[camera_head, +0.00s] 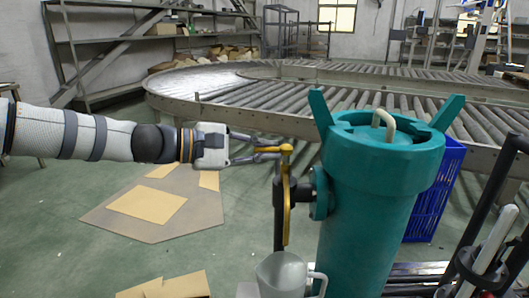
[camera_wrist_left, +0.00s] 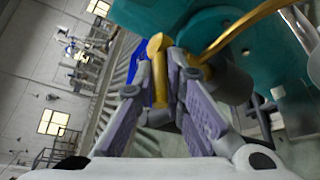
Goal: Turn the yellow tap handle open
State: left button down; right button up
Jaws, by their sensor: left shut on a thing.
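The yellow tap handle (camera_head: 286,215) is a thin curved lever on the dark tap (camera_head: 303,190) at the left side of a teal cylinder (camera_head: 368,215). It stands roughly upright, with its knobbed end at the top. My left gripper (camera_head: 284,152) reaches in from the left and is shut on that upper end. In the left wrist view, the yellow end (camera_wrist_left: 156,46) sits between the two finger pads of my left gripper (camera_wrist_left: 160,65), and the lever curves off to the upper right. My right gripper does not show.
A grey jug (camera_head: 281,275) stands below the tap. A blue crate (camera_head: 433,195) is behind the cylinder at right. A roller conveyor (camera_head: 300,92) curves behind. Dark bars and a pale tube (camera_head: 488,250) stand at lower right. Flat cardboard (camera_head: 150,205) lies on the floor at left.

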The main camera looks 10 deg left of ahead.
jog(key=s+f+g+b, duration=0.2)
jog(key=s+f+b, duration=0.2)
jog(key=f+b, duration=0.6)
pick_arm(q)
jog(key=shift+s+d+r+n+t+y+p, duration=0.1)
jog(key=shift+s+d+n+t+y+p, duration=0.7)
jog(key=shift+n+y, duration=2.4)
jog(key=shift+s+d+f+n+t+y+p, duration=0.1)
jog(key=shift+s+d+n+t+y+p, duration=0.2)
jog(key=shift+d+n+t+y+p, duration=1.9)
jog(key=shift+s+a+r+n+g+y+p, duration=0.1)
jog(key=shift+s+a+n+g+y+p, duration=0.35)
jog(key=shift+n+y, duration=3.7)
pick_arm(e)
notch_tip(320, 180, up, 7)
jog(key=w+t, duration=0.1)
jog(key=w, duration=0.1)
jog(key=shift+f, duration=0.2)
pick_arm(q)
jog(key=shift+s+m+g+y, duration=0.1)
jog(key=shift+m+g+y, duration=0.15)
jog(key=shift+m+y, duration=0.6)
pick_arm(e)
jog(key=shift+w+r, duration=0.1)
pick_arm(q)
jog(key=c, duration=1.7)
grip_release()
jog(key=shift+o, duration=0.2)
